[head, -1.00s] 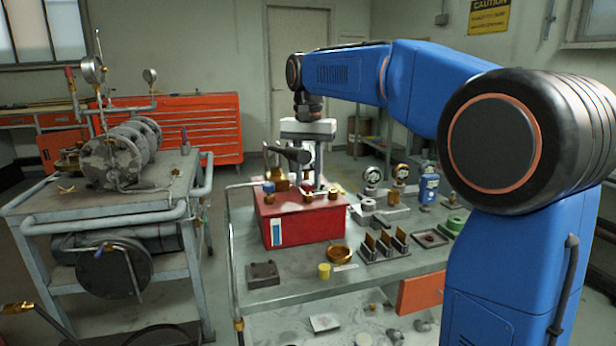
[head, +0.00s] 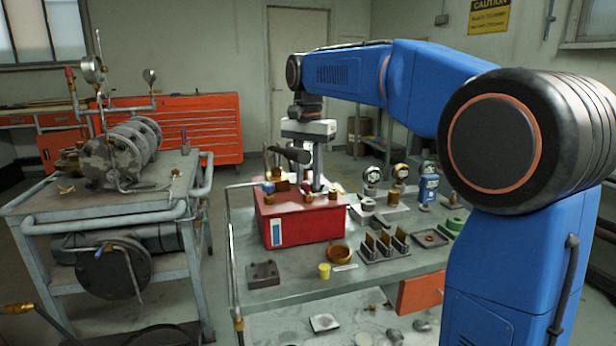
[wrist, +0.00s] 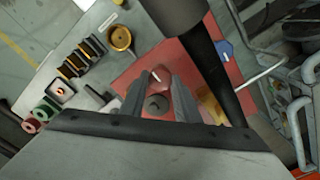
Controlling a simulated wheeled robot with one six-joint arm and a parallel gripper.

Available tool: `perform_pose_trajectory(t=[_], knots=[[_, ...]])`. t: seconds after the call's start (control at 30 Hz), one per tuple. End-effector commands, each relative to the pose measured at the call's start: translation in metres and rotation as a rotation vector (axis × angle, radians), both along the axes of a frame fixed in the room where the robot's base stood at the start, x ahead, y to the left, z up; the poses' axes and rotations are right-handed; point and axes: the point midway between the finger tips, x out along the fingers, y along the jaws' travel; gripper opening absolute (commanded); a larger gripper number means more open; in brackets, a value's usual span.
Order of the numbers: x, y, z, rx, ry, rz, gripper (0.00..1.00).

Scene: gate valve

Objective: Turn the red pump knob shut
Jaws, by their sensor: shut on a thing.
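The red pump box (head: 300,222) stands on the workbench with small knobs and brass fittings on top. In the wrist view the red knob (wrist: 160,77) with a pale pointer mark sits between my two fingers, above the red box top (wrist: 122,78). My gripper (head: 317,186) points down from above and is shut on this knob; it also shows in the wrist view (wrist: 158,82). A grey round piece (wrist: 155,104) lies close by between the fingers. A blue knob (head: 268,187) stands at the left of the box top, apart from my gripper; it shows in the wrist view (wrist: 225,50).
A brass bowl (head: 339,254), a yellow cup (head: 324,271) and a rack of brass plates (head: 384,246) are on the bench beside the box. Several gauges (head: 400,172) stand at the back right. A cart with a pump (head: 120,155) is at the left.

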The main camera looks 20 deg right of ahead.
Motion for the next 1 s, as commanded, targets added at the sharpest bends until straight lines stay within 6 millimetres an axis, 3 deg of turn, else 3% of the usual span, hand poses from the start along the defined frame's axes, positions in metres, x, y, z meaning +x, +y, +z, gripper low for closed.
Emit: perform_pose_trajectory(t=[0.03, 0.1, 0.4, 0.57, 1.0], knots=[[0.000, 0.000, 0.000, 0.000, 0.000, -0.001, 0.31], [0.000, 0.000, 0.000, 0.000, 0.000, 0.000, 0.47], [0.000, 0.000, 0.000, 0.000, 0.000, 0.000, 0.47], [0.001, 0.000, 0.011, 0.001, -0.002, 0.000, 0.47], [0.001, 0.000, 0.093, 0.001, -0.002, 0.000, 0.47]])
